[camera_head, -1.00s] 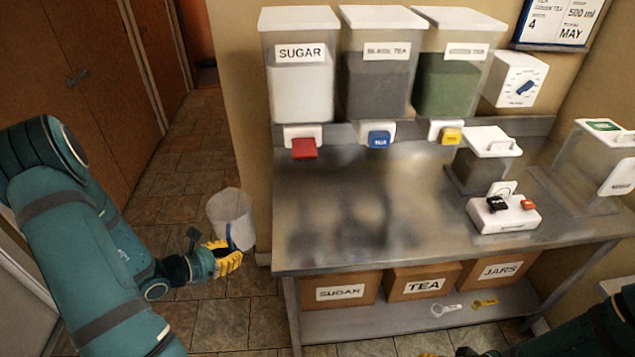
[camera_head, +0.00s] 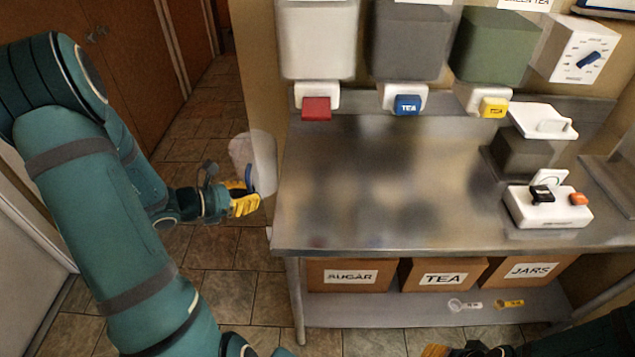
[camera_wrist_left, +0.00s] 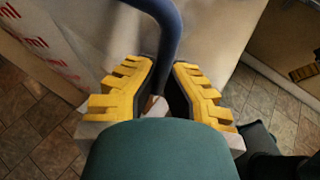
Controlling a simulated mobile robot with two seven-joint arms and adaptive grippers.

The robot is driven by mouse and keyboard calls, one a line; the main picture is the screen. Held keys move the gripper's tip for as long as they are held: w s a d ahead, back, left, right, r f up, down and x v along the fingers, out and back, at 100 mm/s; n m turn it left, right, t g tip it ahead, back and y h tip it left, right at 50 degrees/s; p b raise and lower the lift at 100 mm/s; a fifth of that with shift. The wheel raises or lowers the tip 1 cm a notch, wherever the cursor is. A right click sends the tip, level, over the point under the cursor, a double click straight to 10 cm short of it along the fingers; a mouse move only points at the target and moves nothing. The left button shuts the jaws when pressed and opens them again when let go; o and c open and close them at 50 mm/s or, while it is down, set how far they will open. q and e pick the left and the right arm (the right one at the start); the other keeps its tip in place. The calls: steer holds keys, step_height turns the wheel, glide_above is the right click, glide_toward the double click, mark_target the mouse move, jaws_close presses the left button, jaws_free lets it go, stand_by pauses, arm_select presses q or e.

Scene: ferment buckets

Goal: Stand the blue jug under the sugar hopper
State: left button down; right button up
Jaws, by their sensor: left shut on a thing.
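A clear jug (camera_head: 262,152) with a blue handle (camera_head: 249,179) is in the head view, left of the metal counter's front left corner. My left gripper (camera_head: 244,199), with yellow fingers, is shut on the handle and holds the jug up over the floor. In the left wrist view the blue handle (camera_wrist_left: 168,45) runs down between the two yellow fingers. The sugar hopper (camera_head: 318,45) is the leftmost of three, with a red tap (camera_head: 317,109) over the counter. My right gripper (camera_head: 455,350) shows only partly at the bottom edge; its fingers are unclear.
The steel counter (camera_head: 370,215) is clear below the sugar and tea taps. A white switch box (camera_head: 548,207) and a lidded container (camera_head: 525,155) stand at the right. Labelled boxes (camera_head: 350,276) sit on the shelf below. Tiled floor lies to the left.

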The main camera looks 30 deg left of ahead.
arm_select(q)
steer(key=shift+b, duration=0.5)
steer(key=shift+w, duration=0.2)
steer(key=shift+w+d+r+b+x, duration=0.15)
steer(key=shift+r+b+x, duration=0.3)
steer(key=shift+x, duration=2.5)
steer(key=shift+w+d+r+b+x, duration=0.1)
steer(key=shift+w+r+b+x, duration=0.3)
steer(key=shift+x, duration=2.5)
steer(key=shift+d+r+b+x, duration=0.15)
steer(key=shift+r+x, duration=0.55)
steer(key=shift+x, duration=2.25)
steer(key=shift+a, duration=0.1)
arm_select(e)
step_height(320, 180, down, 4)
steer(key=shift+s+r, duration=0.1)
arm_select(q)
steer(key=shift+f, duration=0.2)
steer(key=c, duration=1.1)
jaws_free()
steer(key=shift+c, duration=0.2)
arm_select(e)
steer(key=shift+f, duration=0.25)
